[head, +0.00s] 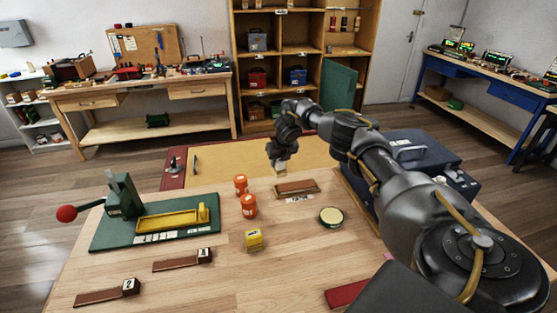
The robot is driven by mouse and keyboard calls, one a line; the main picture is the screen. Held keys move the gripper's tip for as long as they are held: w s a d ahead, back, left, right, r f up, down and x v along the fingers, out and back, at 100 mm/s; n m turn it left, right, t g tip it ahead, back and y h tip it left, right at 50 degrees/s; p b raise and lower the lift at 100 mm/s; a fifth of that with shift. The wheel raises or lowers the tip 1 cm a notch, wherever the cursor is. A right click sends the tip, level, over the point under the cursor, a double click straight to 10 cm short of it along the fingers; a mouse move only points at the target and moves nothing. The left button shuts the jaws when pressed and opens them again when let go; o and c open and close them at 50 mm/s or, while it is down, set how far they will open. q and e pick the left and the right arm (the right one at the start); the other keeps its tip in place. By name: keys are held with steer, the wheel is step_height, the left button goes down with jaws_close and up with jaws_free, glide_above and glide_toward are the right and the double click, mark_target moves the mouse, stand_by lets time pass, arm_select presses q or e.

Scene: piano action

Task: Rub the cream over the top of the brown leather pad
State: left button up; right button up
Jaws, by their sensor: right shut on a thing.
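The brown leather pad (297,186) lies on the wooden workbench, with a small white label in front of it. A round, shallow open tin (331,217) with a pale yellow-green top stands to the right and nearer; I take it for the cream. My right gripper (279,163) points down behind and left of the pad. It is shut on a small pale tan block (281,171), held above the bench and apart from the pad. Whether cream is on the block or pad is too small to tell. My left gripper is out of view.
A green press (150,218) with a red-knobbed lever is at the left. Numbered brown strips (183,261) lie in front. A dark blue case (420,150) is at the right.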

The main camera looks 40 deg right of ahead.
mark_target(279, 172)
steer(key=shift+f, duration=0.2)
steer(key=shift+f+b, duration=2.4)
steer(key=shift+f, duration=0.45)
steer(key=shift+f+b, duration=0.75)
steer(key=shift+f, duration=0.2)
steer(key=shift+s+d+r, duration=0.1)
steer(key=shift+d, duration=0.05)
steer(key=shift+s+d, duration=0.45)
steer(key=shift+d, duration=0.35)
steer(key=shift+s+d, duration=0.45)
steer(key=shift+d, duration=0.35)
steer(key=shift+s+d+b, duration=0.2)
steer(key=shift+s+d, duration=0.25)
steer(key=shift+d, duration=0.45)
steer(key=shift+s+d+b, duration=0.15)
steer(key=shift+s+d, duration=0.3)
steer(key=shift+d, duration=0.4)
steer(key=shift+s+d+b, duration=0.35)
steer(key=shift+s+d, duration=0.2)
steer(key=shift+d, duration=0.3)
steer(key=shift+s+d+b, duration=0.3)
steer(key=shift+s+d, duration=0.2)
steer(key=shift+d, duration=0.3)
steer(key=shift+d, duration=0.1)
